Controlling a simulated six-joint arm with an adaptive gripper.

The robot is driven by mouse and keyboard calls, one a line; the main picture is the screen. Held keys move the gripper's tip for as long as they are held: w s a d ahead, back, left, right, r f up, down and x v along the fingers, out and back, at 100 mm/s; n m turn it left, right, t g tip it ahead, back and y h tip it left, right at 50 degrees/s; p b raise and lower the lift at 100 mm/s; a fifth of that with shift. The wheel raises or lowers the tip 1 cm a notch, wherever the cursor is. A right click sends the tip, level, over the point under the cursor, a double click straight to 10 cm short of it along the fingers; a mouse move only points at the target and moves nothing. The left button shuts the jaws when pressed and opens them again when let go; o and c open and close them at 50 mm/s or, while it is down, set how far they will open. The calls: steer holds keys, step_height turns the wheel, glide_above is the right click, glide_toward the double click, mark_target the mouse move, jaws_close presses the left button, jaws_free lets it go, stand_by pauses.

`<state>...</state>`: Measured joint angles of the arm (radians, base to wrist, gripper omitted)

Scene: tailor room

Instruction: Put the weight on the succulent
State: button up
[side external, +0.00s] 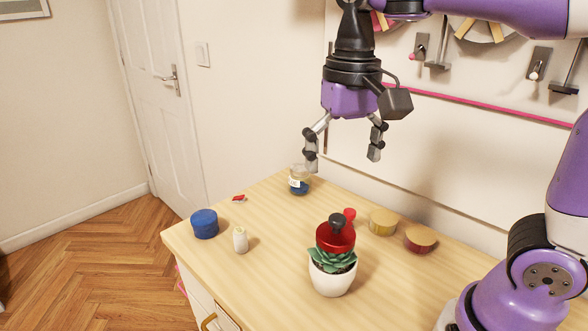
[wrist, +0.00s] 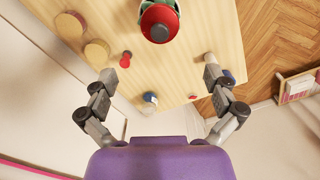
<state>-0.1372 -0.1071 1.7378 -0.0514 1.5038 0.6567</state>
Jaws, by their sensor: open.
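The weight (side external: 336,238) is red and round with a dark knob on top. It sits on the green leaves of the succulent (side external: 333,262), which grows in a white pot (side external: 331,283) near the front of the table. The weight also shows in the wrist view (wrist: 156,18) at the top edge, covering most of the succulent's leaves (wrist: 145,4). My gripper (side external: 342,160) is open and empty, high above the back of the table and apart from the weight. Its two spread fingers also show in the wrist view (wrist: 159,72).
On the wooden table (side external: 272,270) stand a blue tin (side external: 204,224), a small pale bottle (side external: 240,240), a glass jar (side external: 299,181) below my gripper, a red piece (side external: 349,214) behind the weight, and two round wooden-topped tins (side external: 383,222), (side external: 420,239). Tools hang on the wall behind.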

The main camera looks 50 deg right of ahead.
steer(key=s+d+f+n+t, duration=0.3)
steer(key=s+f+n+t, duration=0.1)
steer(key=f+n+t, duration=0.1)
steer(key=shift+s+d+f+t, duration=0.15)
steer(key=shift+s+d+t, duration=0.15)
steer(key=shift+d, duration=0.1)
